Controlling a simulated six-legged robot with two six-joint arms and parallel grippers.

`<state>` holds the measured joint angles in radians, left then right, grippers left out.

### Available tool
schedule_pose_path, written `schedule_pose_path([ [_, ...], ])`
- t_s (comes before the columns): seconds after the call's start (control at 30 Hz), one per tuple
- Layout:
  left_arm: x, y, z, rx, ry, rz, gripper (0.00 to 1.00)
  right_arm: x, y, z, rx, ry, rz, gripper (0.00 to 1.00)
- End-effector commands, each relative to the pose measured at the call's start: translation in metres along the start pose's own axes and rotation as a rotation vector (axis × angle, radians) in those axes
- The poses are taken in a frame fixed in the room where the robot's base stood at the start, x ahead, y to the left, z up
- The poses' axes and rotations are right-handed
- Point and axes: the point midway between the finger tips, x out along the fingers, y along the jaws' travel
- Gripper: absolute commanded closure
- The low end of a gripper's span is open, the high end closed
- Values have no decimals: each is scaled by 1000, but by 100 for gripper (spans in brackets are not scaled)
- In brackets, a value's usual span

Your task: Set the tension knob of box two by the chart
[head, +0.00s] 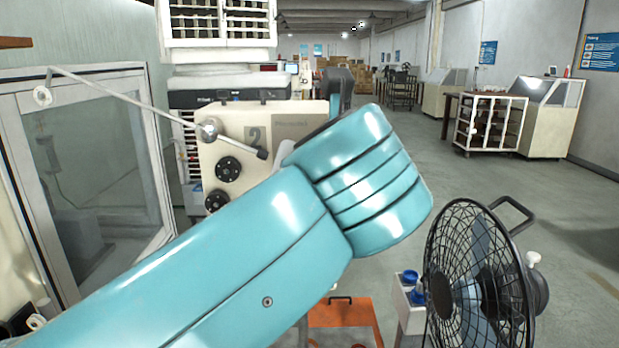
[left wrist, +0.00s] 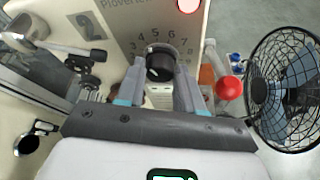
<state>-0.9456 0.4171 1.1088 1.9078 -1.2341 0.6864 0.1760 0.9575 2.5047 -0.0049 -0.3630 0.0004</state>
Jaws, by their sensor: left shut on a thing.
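Box two (head: 233,150) is a cream machine box marked "2", partly hidden by my teal left arm in the head view. In the left wrist view its panel (left wrist: 119,30) carries a dial with numbers from about 3 to 8. My left gripper (left wrist: 160,82) has its two grey-blue fingers on either side of a black round knob (left wrist: 160,62) under these numbers, shut on it. A small light mark shows on the knob, but its exact setting is unclear. The head view hides this gripper and knob behind my arm. My right gripper is in neither view. I cannot identify the chart.
A red ball handle (left wrist: 230,89) stands just right of the gripper. A black caged fan (head: 478,280) is at the right. Two black knobs (head: 228,169) and a thin metal arm (head: 130,100) are on box two's left side. The floor beyond is open.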

Motion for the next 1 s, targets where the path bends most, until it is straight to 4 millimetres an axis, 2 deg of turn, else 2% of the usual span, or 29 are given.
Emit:
schedule_pose_path([
  [0.53, -1, 2, 3, -24, -7, -7, 94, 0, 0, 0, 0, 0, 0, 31],
  [0.57, -1, 2, 3, -24, -7, -7, 54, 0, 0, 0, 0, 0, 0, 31],
  [0.6, -1, 2, 2, -24, -7, -7, 41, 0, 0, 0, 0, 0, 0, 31],
  [0.63, -1, 2, 2, -23, -6, -7, 38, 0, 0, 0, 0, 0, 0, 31],
  [1.0, 0, 1, 1, -21, -2, -8, 38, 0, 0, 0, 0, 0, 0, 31],
])
